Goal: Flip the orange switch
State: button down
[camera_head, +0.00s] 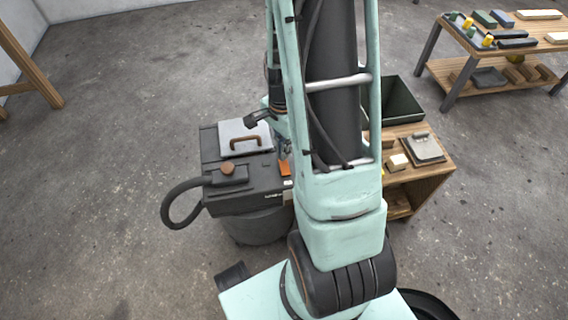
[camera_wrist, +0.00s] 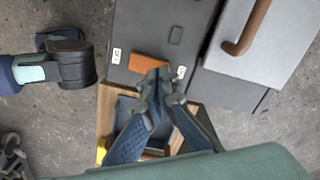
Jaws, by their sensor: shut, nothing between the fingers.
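The orange switch (camera_head: 285,168) is on the top of a dark vacuum-like machine (camera_head: 234,187), near its right edge. In the wrist view the orange switch (camera_wrist: 147,63) lies between two small white labels on the dark surface. My gripper (camera_wrist: 160,82) is shut and empty, its fingertips close to the lower right edge of the switch. I cannot tell whether they touch it. In the head view my gripper (camera_head: 284,149) is small beside the switch and partly hidden by my arm.
A grey lid with a brown handle (camera_head: 245,141) is on the machine, and a black hose (camera_head: 172,207) loops off its left. A wooden table (camera_head: 434,176) with a black bin (camera_head: 397,101) stands to the right. A workbench (camera_head: 460,90) is at the back right. Open floor lies left.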

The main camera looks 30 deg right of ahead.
jog(key=shift+f+b, duration=0.75)
jog(key=shift+f, duration=0.35)
dwell(0.4)
notch_tip(320, 180, up, 7)
jog(key=p, duration=0.6)
dwell(0.7)
